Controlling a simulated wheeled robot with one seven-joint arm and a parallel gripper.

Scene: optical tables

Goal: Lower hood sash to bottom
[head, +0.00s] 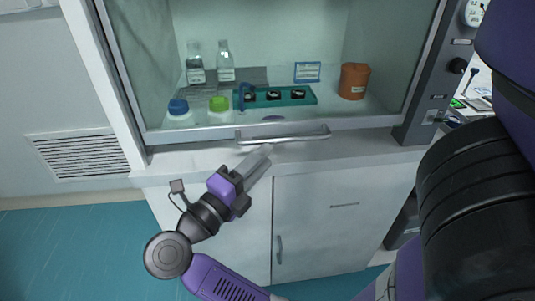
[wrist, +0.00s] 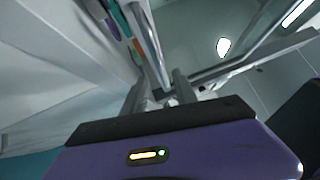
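The hood sash is a clear pane in a grey frame, with its bottom rail (head: 200,133) low across the hood front, close above the white front ledge. I cannot tell how large any gap under it is. A silver bar handle (head: 283,136) is fixed along the rail. My gripper (head: 266,153) is just below and in front of the handle, its fingers pointing up toward it. In the wrist view, the two fingers (wrist: 158,88) stand apart with a gap between them. Whether the handle lies between them is unclear; no grip on it shows.
Behind the sash are clear bottles (head: 196,65), a blue-capped bottle (head: 179,110), a green-capped one (head: 219,108), a teal tray (head: 275,96) and an orange-brown jar (head: 353,82). A white cabinet (head: 335,215) stands below. Teal floor (head: 70,245) is clear at left.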

